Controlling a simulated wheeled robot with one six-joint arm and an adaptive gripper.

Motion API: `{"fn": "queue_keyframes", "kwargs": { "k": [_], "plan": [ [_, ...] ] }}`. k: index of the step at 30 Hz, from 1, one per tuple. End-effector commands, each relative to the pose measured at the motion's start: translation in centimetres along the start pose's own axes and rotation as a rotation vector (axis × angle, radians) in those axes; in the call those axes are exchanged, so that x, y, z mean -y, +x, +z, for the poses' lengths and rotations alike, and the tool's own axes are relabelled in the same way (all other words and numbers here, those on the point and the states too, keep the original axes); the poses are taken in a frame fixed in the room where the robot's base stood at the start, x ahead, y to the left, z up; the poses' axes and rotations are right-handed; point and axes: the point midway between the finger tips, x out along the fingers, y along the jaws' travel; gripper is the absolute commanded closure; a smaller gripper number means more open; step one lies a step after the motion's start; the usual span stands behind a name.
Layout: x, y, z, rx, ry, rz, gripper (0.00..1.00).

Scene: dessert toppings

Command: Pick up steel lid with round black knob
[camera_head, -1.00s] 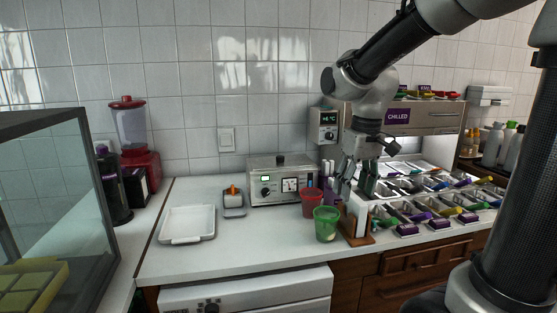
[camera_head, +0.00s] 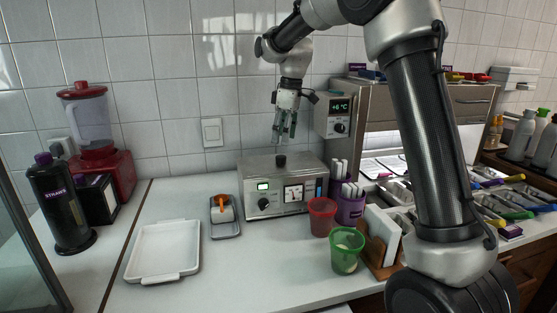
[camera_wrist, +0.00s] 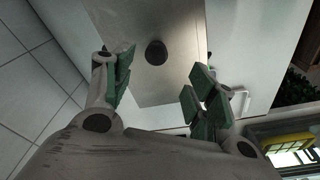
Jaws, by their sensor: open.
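The steel lid (camera_head: 262,164) lies on top of a steel warmer box with a lit display and a dial, and its round black knob (camera_head: 281,160) stands up from it. In the wrist view the lid (camera_wrist: 178,85) is a pale grey plate and the knob (camera_wrist: 156,52) is a dark round spot beyond and between the fingertips. My gripper (camera_head: 285,134) hangs pointing down above the knob, apart from it. In the wrist view my gripper (camera_wrist: 155,80) is open and empty, with its green-padded fingers spread.
A red cup (camera_head: 321,216), a green cup (camera_head: 346,250) and a purple straw holder (camera_head: 350,207) stand right of the warmer. The tiled wall is close behind.

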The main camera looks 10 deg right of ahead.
Motion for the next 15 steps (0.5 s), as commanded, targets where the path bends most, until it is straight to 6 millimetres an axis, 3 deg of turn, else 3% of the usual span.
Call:
{"fn": "queue_keyframes", "kwargs": {
  "k": [9, 15],
  "plan": [
    [0.3, -0.1, 0.1, 0.004, -0.147, -0.013, 0.43],
    [0.3, 1.8, 0.1, 0.006, -0.164, -0.015, 0.43]
  ]
}}
